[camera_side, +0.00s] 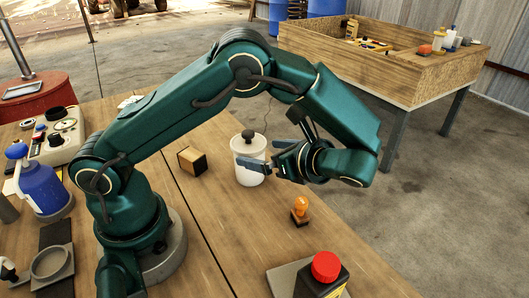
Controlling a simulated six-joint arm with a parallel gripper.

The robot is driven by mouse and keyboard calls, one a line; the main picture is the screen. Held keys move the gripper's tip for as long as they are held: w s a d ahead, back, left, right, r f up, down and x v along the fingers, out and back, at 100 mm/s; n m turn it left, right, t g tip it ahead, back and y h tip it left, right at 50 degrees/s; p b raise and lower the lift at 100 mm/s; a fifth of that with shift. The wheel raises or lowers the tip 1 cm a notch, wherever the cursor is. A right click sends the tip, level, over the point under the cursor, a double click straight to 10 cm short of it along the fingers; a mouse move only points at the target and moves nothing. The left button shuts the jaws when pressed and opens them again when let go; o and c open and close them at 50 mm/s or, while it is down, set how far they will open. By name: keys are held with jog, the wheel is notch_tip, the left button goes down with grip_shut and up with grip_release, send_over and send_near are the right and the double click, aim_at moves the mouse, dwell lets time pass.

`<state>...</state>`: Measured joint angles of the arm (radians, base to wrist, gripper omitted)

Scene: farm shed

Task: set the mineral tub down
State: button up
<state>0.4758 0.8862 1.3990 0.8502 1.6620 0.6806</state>
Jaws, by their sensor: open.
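The mineral tub, which I take to be the white lidded tub with a dark knob (247,177), stands upright on the wooden table (225,225) near its far right edge. My gripper (262,158) is open at the tub's right side, with its fingers pointing left. One finger overlaps the tub's front in the picture and hides part of its wall. I cannot tell whether the fingers touch the tub.
A small wooden block (192,160) is left of the tub. An orange-topped object (300,210) and a red button box (325,272) are nearer the front. A blue bottle (42,190) and a dial instrument (62,135) stand at left. A wooden bin (385,75) is beyond the table.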

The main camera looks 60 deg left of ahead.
jog(key=v, duration=0.2)
jog(key=shift+d+r, duration=0.1)
jog(key=shift+d, duration=0.2)
jog(key=shift+r, duration=0.15)
jog(key=shift+s+r+n+h, duration=0.1)
jog(key=shift+r+n+h, duration=0.15)
jog(key=shift+n+h, duration=0.05)
jog(key=s+d+r+n+t+h, duration=0.3)
jog(key=s+r+n+t+h, duration=0.3)
jog(key=s+n+h, duration=0.4)
jog(key=n+t+h, duration=0.1)
jog(key=n+h, duration=0.1)
jog(key=n, duration=0.4)
jog(key=shift+d+r, duration=0.15)
